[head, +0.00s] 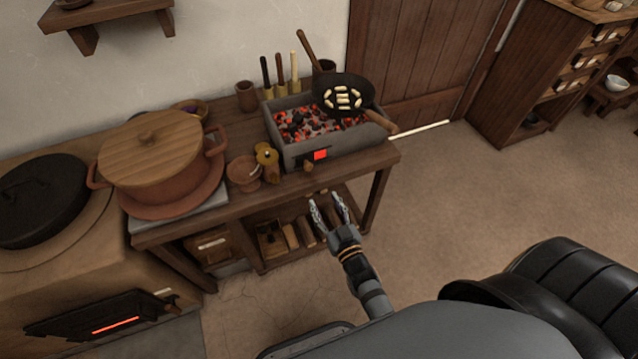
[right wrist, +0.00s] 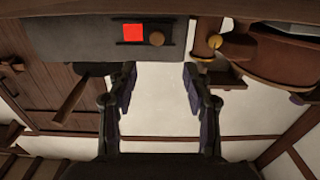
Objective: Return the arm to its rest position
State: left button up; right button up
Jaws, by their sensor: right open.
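My right gripper (head: 325,199) is in front of the wooden table (head: 374,158), near its front edge and below the red panel of the grey coal brazier in the picture. Its two fingers are apart with nothing between them. In the right wrist view the open fingers (right wrist: 157,85) show on both sides of an empty gap, with the brazier's red panel (right wrist: 133,33) beyond them. I cannot tell whether any fingertip touches the table. My left gripper is in neither view.
On the table stand the brazier (head: 290,151) with glowing coals, a black pan (head: 322,98) with pale pieces, and a lidded clay pot (head: 150,183). Boxes and rolls fill the lower shelf. A stove (head: 60,275) stands left. Floor (head: 480,190) is clear to the right.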

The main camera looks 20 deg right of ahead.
jog(key=s+d+f+g, duration=0.2)
jog(key=s+f+g, duration=0.3)
jog(key=f, duration=0.6)
jog(key=s+d+f+g, duration=0.1)
jog(key=s+f+g, duration=0.1)
jog(key=s+f, duration=0.7)
jog(key=s+d+f+g, duration=0.2)
jog(key=s+f+g, duration=0.2)
jog(key=f, duration=1)
jog(key=s+d+f+g+h, duration=0.1)
jog(key=s+d+f+g, duration=0.25)
jog(key=s, duration=0.45)
jog(key=s+d+f+g, duration=0.2)
jog(key=s+f, duration=0.2)
jog(key=s, duration=0.4)
notch_tip(320, 180, up, 12)
jog(key=p, duration=1.2)
jog(key=shift+s+d+r, duration=0.15)
jog(key=shift+s, duration=0.25)
